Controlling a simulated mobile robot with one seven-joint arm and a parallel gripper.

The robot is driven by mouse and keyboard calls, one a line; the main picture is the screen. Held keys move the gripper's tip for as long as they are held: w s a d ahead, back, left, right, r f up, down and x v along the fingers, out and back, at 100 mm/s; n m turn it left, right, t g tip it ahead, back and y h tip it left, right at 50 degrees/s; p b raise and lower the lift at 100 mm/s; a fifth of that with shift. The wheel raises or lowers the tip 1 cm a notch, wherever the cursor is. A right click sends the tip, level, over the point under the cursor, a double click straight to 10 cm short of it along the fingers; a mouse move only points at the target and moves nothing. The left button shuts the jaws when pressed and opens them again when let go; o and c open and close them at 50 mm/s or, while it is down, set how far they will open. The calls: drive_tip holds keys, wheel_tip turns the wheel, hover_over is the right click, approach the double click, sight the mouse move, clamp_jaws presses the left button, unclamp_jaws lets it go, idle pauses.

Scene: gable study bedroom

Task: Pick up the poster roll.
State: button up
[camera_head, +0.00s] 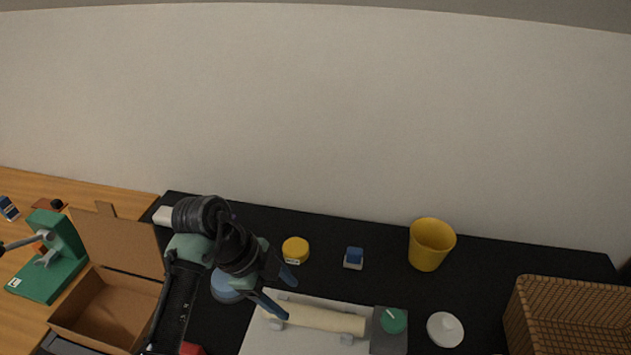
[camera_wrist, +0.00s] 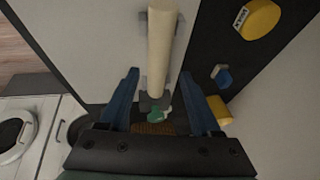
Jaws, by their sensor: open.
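The poster roll (camera_head: 325,318) is a cream cylinder lying across a light grey board (camera_head: 262,340), held up on small grey supports. In the wrist view the roll (camera_wrist: 160,50) runs from the top edge down toward the middle, between the lines of my two fingers. My gripper (camera_head: 283,292) has blue fingers and is open and empty. In the head view it is at the roll's left end, and its fingers overlap that end. The wrist view shows the fingers (camera_wrist: 168,95) spread on either side of the roll. I cannot tell the height gap between them.
A yellow cup (camera_head: 430,246), a yellow round tin (camera_head: 295,249), a small blue item (camera_head: 354,257) and a white lid-like disc (camera_head: 445,329) stand on the black surface. A green round thing (camera_head: 393,320) sits at the roll's right. A wicker basket (camera_head: 570,315) is right; an open cardboard box (camera_head: 108,308) is left.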

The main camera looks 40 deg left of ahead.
sight(302, 312)
drive_tip(key=x, duration=0.8)
drive_tip(key=shift+d+f, duration=0.1)
drive_tip(key=shift+d, duration=0.1)
clamp_jaws()
